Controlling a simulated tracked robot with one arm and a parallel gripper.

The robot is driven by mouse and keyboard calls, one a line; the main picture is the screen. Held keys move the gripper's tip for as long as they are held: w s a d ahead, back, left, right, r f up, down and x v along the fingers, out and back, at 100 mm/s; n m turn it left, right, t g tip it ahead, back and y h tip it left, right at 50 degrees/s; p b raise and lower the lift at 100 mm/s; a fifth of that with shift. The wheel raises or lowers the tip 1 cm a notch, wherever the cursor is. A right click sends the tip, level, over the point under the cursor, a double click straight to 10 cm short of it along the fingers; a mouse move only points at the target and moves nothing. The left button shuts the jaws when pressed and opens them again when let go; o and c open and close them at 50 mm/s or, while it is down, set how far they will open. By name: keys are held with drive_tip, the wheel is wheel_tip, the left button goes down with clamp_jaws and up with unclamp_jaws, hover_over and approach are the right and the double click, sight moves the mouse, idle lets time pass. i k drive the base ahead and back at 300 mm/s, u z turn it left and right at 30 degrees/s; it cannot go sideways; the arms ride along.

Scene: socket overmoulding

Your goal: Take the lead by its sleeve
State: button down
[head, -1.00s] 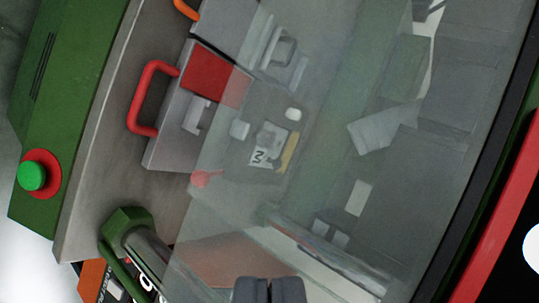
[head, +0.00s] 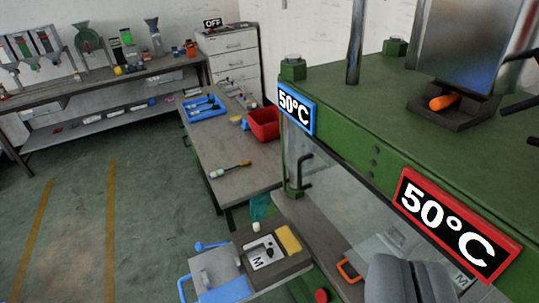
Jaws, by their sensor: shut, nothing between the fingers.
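My gripper (head: 400,280) shows as two dark grey fingers at the bottom right, close together and empty. It is in front of the green moulding machine (head: 345,100), far from the tables. I cannot make out the lead or its sleeve for certain. A blue tray (head: 188,112) on the middle table holds dark slender items (head: 208,104), too small to identify. A slim piece with a yellowish end (head: 230,170) lies alone on the same table, and I cannot tell what it is.
The machine carries a blue-framed 50°C sign (head: 294,108) and a red-framed one (head: 455,222). A blue-handled mould (head: 215,270) marked M lies open at its front. A red bin (head: 264,124) stands on the middle table (head: 217,145). A bench (head: 90,90) and drawers (head: 232,62) stand behind; green floor is clear left.

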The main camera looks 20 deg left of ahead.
sight(217, 173)
drive_tip(key=k, duration=1.15)
drive_tip(key=u, duration=0.5)
drive_tip(key=i, duration=0.35)
drive_tip(key=u, duration=0.8)
drive_tip(key=i, duration=1.15)
drive_tip(key=u, duration=0.65)
drive_tip(key=i, duration=1.3)
drive_tip(key=z, duration=0.55)
drive_tip(key=i, duration=1.25)
drive_tip(key=z, duration=1)
drive_tip(key=i, duration=0.5)
drive_tip(key=z, duration=0.25)
drive_tip(key=k, duration=0.55)
